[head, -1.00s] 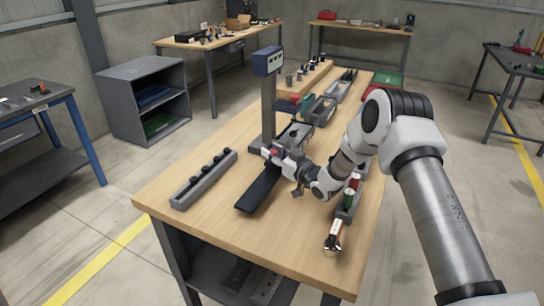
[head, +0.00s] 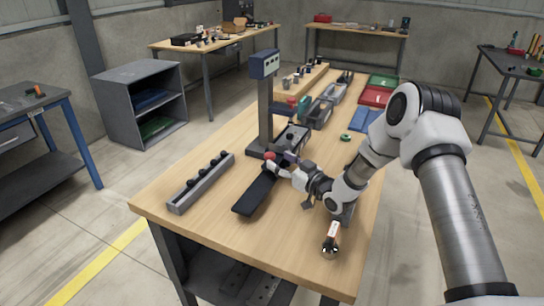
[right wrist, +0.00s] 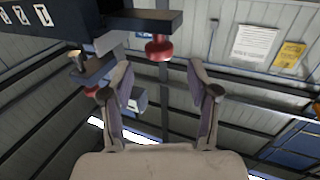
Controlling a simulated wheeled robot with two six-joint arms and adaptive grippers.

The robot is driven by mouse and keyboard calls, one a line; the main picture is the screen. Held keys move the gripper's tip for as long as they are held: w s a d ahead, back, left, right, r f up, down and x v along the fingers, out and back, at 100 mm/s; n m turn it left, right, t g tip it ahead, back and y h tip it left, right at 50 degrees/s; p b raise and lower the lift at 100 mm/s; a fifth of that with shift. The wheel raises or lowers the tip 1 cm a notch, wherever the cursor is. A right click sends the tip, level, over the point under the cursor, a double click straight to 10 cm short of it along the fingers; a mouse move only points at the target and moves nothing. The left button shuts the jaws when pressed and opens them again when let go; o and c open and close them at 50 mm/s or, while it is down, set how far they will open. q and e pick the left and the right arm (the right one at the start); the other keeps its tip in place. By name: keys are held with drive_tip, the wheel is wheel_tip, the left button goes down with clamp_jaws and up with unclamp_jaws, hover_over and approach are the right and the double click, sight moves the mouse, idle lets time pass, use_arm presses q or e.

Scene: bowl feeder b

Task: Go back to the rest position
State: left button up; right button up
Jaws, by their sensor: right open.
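My right gripper (head: 281,163) is over the middle of the wooden bench, beside the grey column of a stand (head: 265,110) and above the upper end of a black sloping strip (head: 258,190). In the right wrist view its two fingers (right wrist: 160,80) are spread apart with nothing between them. A red knob (right wrist: 159,48) hangs from a dark arm just beyond the fingertips; whether it touches them I cannot tell. The knob also shows by the gripper in the head view (head: 270,155). My left gripper is not in view.
A grey rail with several black knobs (head: 202,182) lies left on the bench (head: 225,240). Grey bins (head: 317,114) and coloured trays (head: 375,97) stand farther back. My arm hides part of the right side.

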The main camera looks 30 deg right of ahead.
drive_tip(key=shift+v, duration=1)
